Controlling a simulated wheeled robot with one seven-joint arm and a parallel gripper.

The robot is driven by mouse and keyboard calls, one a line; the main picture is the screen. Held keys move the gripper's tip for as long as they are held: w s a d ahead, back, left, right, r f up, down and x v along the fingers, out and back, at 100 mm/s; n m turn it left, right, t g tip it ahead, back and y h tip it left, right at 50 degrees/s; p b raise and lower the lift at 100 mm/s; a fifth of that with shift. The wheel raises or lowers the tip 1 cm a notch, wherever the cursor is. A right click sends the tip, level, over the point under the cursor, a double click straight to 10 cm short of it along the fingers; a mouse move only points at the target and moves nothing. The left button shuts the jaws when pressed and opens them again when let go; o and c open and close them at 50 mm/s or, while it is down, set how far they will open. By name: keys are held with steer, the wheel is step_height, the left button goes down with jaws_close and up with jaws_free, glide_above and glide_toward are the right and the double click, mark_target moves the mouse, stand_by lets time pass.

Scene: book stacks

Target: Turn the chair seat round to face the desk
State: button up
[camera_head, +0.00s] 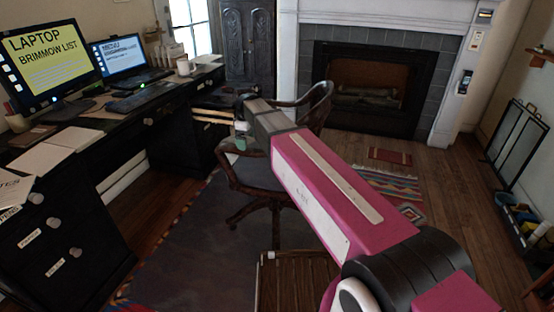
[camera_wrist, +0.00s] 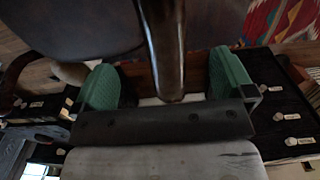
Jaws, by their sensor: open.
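The dark wooden swivel chair (camera_head: 256,176) stands in mid-room, right of the desk (camera_head: 100,128). Its curved backrest (camera_head: 318,106) is on the far right side of the seat, partly behind my arm. My gripper (camera_head: 238,143) is at the chair's near-left armrest, above the seat. In the wrist view, my gripper (camera_wrist: 165,82) has its green pads apart, with a brown wooden chair part (camera_wrist: 165,48) between them. I cannot tell whether either pad touches it. The dark seat (camera_wrist: 70,25) shows at upper left there. My arm hides part of the chair.
The desk carries a monitor (camera_head: 50,58), a laptop (camera_head: 122,55), papers and a mug (camera_head: 183,67). A slatted wooden piece (camera_head: 297,282) stands on the near floor. A fireplace (camera_head: 370,88) is behind. Open floor (camera_head: 465,190) lies to the right.

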steer(key=shift+r, duration=2.35)
